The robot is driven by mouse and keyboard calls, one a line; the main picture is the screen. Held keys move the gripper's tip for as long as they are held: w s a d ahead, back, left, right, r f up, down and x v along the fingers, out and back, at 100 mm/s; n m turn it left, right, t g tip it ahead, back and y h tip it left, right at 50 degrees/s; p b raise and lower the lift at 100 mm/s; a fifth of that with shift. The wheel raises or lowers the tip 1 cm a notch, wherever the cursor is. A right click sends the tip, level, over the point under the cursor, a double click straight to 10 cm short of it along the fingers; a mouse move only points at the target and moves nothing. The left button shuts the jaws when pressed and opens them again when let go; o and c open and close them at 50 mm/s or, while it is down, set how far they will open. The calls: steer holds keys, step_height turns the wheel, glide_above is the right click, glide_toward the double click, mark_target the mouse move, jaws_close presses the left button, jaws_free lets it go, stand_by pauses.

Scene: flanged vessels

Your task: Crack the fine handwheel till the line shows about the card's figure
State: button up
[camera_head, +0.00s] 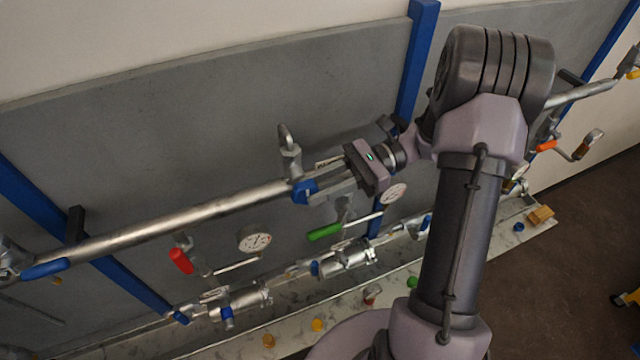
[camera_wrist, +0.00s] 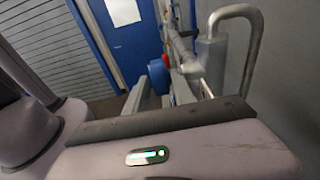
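My gripper (camera_head: 318,186) reaches left along the pipe in the head view. Its fingers are apart, with a blue handwheel (camera_head: 303,191) at their tips. In the wrist view, the blue wheel (camera_wrist: 158,78) fills the gap at the tips of my gripper (camera_wrist: 161,84); whether the fingers press on it cannot be told. A white dial gauge (camera_head: 393,193) is just right of the gripper body, and another dial gauge (camera_head: 255,240) is lower left. Their readings are too small to read. A small pale label (camera_head: 328,162) sits behind the gripper, partly hidden; its writing is unreadable.
A bent metal pipe (camera_head: 288,145) rises beside the wheel, close to the gripper in the wrist view (camera_wrist: 245,15). Red (camera_head: 181,261) and green (camera_head: 324,232) lever handles hang below the main pipe (camera_head: 180,218). A pale ledge (camera_head: 400,278) below carries small loose parts.

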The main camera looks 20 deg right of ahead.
steer(key=d+r+p, duration=0.2)
steer(key=d, duration=1.5)
steer(key=shift+r+p, duration=0.3)
steer(key=shift+p, duration=0.05)
steer(key=s+a+f+n+g+h+b, duration=0.1)
steer(key=s+a+f+n+h+b, duration=0.4)
steer(key=a+f+b, duration=0.55)
steer(key=s+a+f+n+g+h+b, duration=0.2)
steer(key=s+a+f+n+h+b, duration=0.35)
steer(key=b, duration=0.85)
steer(key=s+a+f+n+t+h+b, duration=0.1)
steer(key=a+f+t+h+b, duration=0.1)
steer(key=f+b, duration=0.5)
steer(key=s+a+f+n+t+h+b, duration=0.1)
steer(key=a+f+n+t+b, duration=0.1)
steer(key=a+f+t+b, duration=0.3)
steer(key=shift+s+a+f+t+h+b, duration=0.15)
steer(key=shift+a+f+t+h+b, duration=0.2)
steer(key=shift+f+t+b, duration=0.75)
